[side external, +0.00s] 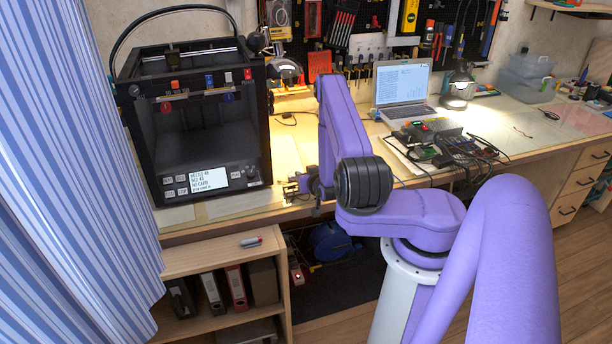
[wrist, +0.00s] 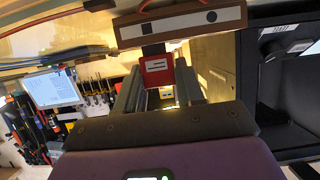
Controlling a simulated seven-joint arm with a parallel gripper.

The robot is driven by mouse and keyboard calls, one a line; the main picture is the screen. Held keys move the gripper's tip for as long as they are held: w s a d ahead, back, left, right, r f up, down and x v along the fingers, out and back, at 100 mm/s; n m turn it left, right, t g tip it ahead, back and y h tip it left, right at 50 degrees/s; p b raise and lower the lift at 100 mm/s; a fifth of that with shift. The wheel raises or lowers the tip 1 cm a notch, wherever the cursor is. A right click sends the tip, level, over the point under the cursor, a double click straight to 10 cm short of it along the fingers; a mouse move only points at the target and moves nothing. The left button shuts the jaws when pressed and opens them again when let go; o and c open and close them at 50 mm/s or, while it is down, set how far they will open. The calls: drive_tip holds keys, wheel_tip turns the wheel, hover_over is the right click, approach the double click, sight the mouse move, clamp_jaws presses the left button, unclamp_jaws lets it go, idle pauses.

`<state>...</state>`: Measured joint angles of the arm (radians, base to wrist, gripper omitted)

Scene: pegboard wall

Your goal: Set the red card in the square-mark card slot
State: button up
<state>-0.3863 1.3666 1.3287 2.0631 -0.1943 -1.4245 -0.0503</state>
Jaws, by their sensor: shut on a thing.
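The red card (wrist: 157,69) with a pale label is between the fingers of my gripper (wrist: 160,86), which is shut on it, in the wrist view. A dark part of the card's end reaches the edge of a brown wooden card holder (wrist: 182,27). In the side view my gripper (side external: 303,186) is low at the bench's front edge; the card cannot be made out there.
A black 3D printer (side external: 195,115) stands left of my gripper. A low shelf (side external: 222,262) with binders stands below. A striped curtain (side external: 75,160) hangs at left.

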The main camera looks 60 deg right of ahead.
drive_tip(key=o, duration=1.1)
drive_tip(key=v, duration=1.7)
drive_tip(key=shift+a+r, duration=0.1)
drive_tip(key=shift+a, duration=0.05)
